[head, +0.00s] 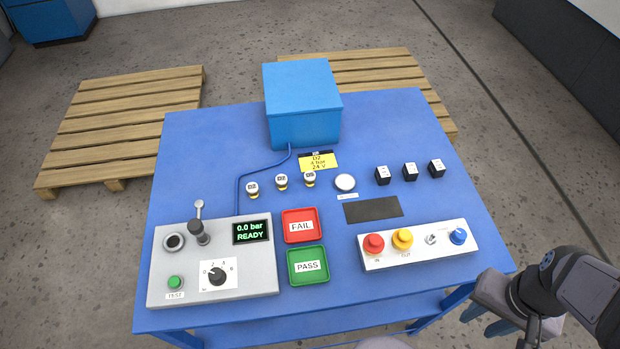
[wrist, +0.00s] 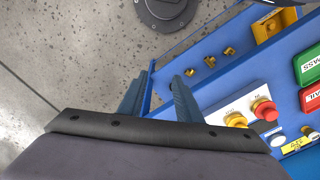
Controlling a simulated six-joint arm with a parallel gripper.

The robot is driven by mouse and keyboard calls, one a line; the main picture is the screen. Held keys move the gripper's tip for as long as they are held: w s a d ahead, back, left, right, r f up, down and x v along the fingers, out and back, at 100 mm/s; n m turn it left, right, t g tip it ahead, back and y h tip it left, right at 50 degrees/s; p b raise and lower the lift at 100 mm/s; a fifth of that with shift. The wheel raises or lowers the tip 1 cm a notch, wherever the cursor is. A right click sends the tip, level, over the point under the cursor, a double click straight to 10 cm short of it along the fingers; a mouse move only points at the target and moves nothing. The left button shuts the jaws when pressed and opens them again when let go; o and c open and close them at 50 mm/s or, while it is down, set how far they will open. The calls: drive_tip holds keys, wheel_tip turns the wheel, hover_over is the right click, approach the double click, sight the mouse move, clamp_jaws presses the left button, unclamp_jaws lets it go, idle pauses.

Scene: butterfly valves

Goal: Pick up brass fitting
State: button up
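Several small brass-coloured pieces show in the wrist view, in a row on a blue surface: a near one (wrist: 190,72), a middle one (wrist: 210,61) and a far one (wrist: 229,50). I cannot tell which is the brass fitting, or make out their exact shape. They do not show in the head view. My gripper (head: 478,322) is off the table's front right corner in the head view. In the wrist view my gripper (wrist: 158,80) has its two blue fingers apart with nothing between them. The brass pieces lie to the right of the fingers, apart from them.
The blue table (head: 215,150) carries a grey test station (head: 160,275), a red FAIL tray (head: 300,238), a green PASS tray (head: 296,278) and a white button box (head: 440,253). Floor is open left of my fingers.

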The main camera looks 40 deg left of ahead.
drive_tip(key=o, duration=0.4)
drive_tip(key=shift+w, duration=0.1)
drive_tip(key=w+a+n+b, duration=0.1)
drive_tip(key=w+a, duration=0.3)
drive_tip(key=a, duration=0.3)
drive_tip(key=w+a+n+t+b, duration=0.1)
drive_tip(key=w+a+b, duration=0.1)
drive_tip(key=w+a, duration=0.3)
drive_tip(key=w+a+n+t+b, duration=0.1)
drive_tip(key=w+a+n+b, duration=0.1)
drive_tip(key=w+a, duration=0.3)
drive_tip(key=shift+a+r, duration=0.15)
drive_tip(key=shift+a, duration=0.85)
drive_tip(key=shift+a+r, duration=0.1)
drive_tip(key=shift+a, duration=0.85)
drive_tip(key=a+n+t+y+b, duration=0.1)
drive_tip(key=a+b, duration=0.1)
drive_tip(key=a, duration=0.9)
drive_tip(key=n+y+b, duration=0.1)
drive_tip(key=n+y, duration=0.1)
approach(310, 176)
drive_tip(key=f, duration=0.1)
drive_tip(key=shift+t, duration=0.4)
drive_tip(key=shift+p+x, duration=0.9)
drive_tip(key=shift+x, duration=2.85)
drive_tip(key=shift+s+a, duration=0.15)
